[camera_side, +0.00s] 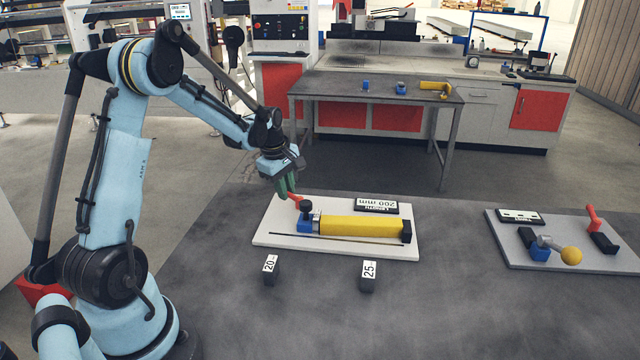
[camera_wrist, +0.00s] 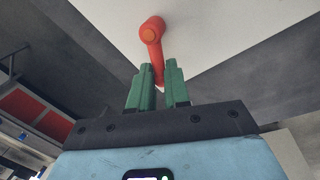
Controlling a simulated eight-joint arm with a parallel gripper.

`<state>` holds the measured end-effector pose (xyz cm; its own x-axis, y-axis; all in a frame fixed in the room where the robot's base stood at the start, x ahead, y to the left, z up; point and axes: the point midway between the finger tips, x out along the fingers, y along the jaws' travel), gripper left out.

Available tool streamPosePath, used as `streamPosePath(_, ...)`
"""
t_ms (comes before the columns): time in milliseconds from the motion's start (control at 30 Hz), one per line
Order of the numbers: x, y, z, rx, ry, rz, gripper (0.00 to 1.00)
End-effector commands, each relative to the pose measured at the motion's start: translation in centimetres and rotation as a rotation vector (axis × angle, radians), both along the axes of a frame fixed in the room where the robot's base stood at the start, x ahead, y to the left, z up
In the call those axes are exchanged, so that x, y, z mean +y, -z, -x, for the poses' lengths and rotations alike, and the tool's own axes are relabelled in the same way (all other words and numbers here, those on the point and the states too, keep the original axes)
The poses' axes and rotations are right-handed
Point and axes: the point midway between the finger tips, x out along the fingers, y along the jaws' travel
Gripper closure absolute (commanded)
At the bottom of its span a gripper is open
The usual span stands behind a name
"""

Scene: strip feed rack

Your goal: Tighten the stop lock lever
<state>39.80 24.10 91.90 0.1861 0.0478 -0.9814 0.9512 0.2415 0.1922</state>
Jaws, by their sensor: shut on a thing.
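The red-orange lever (camera_side: 297,201) is at the left end of the white board (camera_side: 275,241), beside a blue block (camera_side: 305,222) and a black knob (camera_side: 306,206). My gripper (camera_side: 287,187) has green fingers and reaches down to the lever from the upper left. In the wrist view my gripper (camera_wrist: 158,76) is shut on the lever (camera_wrist: 152,38); the lever's shaft runs between the fingers and its rounded end shows beyond them. The fingers hide part of the shaft. A yellow bar (camera_side: 362,226) lies right of the blue block, ending at a black block (camera_side: 407,231).
A thin dark rod (camera_side: 345,237) lies along the bar's front. A length sign (camera_side: 376,206) reads 200 mm upside down. Small blocks marked 20 (camera_side: 270,270) and 25 (camera_side: 368,274) stand in front. A grey board (camera_side: 570,254) with another red lever (camera_side: 593,219) is right.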

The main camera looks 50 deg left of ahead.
Motion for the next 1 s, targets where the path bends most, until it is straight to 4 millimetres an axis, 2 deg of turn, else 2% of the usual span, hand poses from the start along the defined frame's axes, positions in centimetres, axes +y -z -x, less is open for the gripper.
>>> streamPosePath(700, 0.0, 0.0, -2.9, -0.002, 0.678, 0.003, 1.0)
streamPosePath(1000, -0.4, 0.0, -3.8, -0.001, 0.914, 0.002, 1.0)
